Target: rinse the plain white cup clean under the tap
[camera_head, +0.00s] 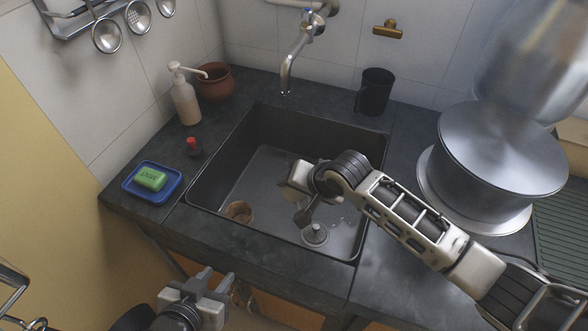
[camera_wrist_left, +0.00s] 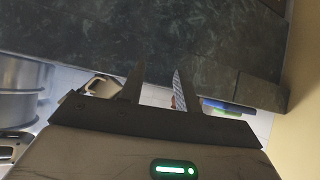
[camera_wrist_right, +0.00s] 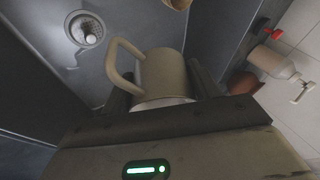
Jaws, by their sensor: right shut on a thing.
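A plain pale mug (camera_wrist_right: 160,80) with a loop handle is between the fingers of my right gripper (camera_wrist_right: 165,88), which is shut on it in the right wrist view. It looks beige-grey in the shade, with its handle to the left. In the head view my right gripper (camera_head: 298,190) is over the sink basin (camera_head: 260,170), and I cannot clearly make out the mug there. The tap (camera_head: 287,75) is at the back wall, its spout apart from the gripper. My left gripper (camera_head: 212,283) is open and empty in front of the counter; its spread fingers show in the left wrist view (camera_wrist_left: 155,90).
A small brown cup (camera_head: 240,211) and the drain (camera_head: 315,235) are in the basin. A black mug (camera_head: 375,92) stands behind it.

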